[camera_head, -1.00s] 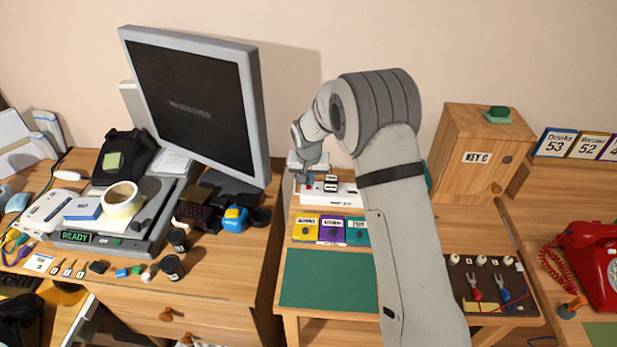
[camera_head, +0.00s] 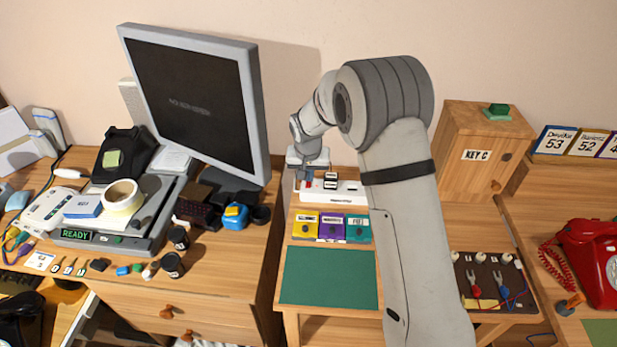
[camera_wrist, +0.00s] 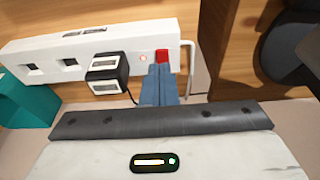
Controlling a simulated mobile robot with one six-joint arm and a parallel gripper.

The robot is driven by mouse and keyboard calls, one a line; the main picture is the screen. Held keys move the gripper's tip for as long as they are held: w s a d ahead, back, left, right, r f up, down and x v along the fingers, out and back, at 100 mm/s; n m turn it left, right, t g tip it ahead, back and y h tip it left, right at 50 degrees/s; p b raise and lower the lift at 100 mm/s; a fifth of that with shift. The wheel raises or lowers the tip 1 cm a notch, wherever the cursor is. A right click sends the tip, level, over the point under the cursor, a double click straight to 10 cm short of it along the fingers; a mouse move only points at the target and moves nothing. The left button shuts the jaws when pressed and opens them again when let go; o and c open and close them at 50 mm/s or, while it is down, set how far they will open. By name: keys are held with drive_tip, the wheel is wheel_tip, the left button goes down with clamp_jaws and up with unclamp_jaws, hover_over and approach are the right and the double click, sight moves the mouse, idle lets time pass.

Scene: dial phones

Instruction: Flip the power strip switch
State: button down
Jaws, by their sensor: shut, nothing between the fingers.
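The white power strip (camera_head: 346,197) lies at the back of the small desk, partly behind my arm in the head view. In the wrist view the strip (camera_wrist: 100,50) runs across the upper left, with its red switch (camera_wrist: 162,57) and a small round light (camera_wrist: 143,58) near its right end. A black-and-white plug (camera_wrist: 107,73) sits in a socket left of the light. My gripper (camera_wrist: 159,68) is shut and empty, its fingertips at the lower edge of the red switch. I cannot tell whether they touch it. In the head view my gripper (camera_head: 308,180) is over the strip's left end.
Yellow, purple and green boxes (camera_head: 332,228) stand just in front of the strip. A green mat (camera_head: 328,277) lies nearer, clear. The monitor (camera_head: 195,105) stands to the left. A wooden key box (camera_head: 480,150) is to the right.

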drive_tip(key=s+b+v, duration=0.1)
drive_tip(key=v, duration=1)
drive_tip(key=shift+s, duration=0.4)
drive_tip(key=shift+f, duration=0.1)
drive_tip(key=s+d+r, duration=0.6)
drive_tip(key=s+d, duration=0.1)
drive_tip(key=d, duration=0.2)
drive_tip(key=s+d, duration=0.6)
drive_tip(key=s, duration=0.5)
drive_tip(key=s+d, duration=0.5)
drive_tip(key=s, duration=0.6)
drive_tip(key=shift+s+d+r, duration=0.3)
drive_tip(key=shift+d+r, duration=0.1)
